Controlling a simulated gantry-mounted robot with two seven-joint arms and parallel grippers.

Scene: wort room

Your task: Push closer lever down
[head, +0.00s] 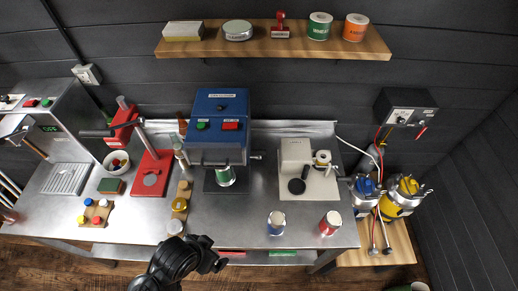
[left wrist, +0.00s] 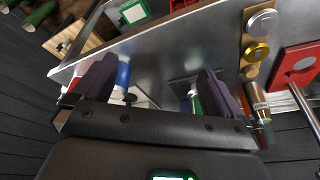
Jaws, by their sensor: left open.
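The closer is a blue boxy machine (head: 219,125) with a white label and green and red buttons, standing at the back middle of the steel bench. A short metal lever with a dark knob (head: 256,157) sticks out sideways from its right side, roughly level. A green can (head: 225,175) stands under the machine; it also shows in the left wrist view (left wrist: 195,104). My left gripper (head: 217,266) is at the bench's front edge, well in front of the closer. In the left wrist view its fingers (left wrist: 159,68) are wide apart with nothing gripped. The lever cannot be made out there.
A red press with a long-handled lever (head: 152,172) stands left of the closer, with bottles (head: 180,150) between. A blue can (head: 276,222) and a red can (head: 330,223) stand at the front right. A cream machine (head: 308,170) is right of the closer. Bench before the closer is clear.

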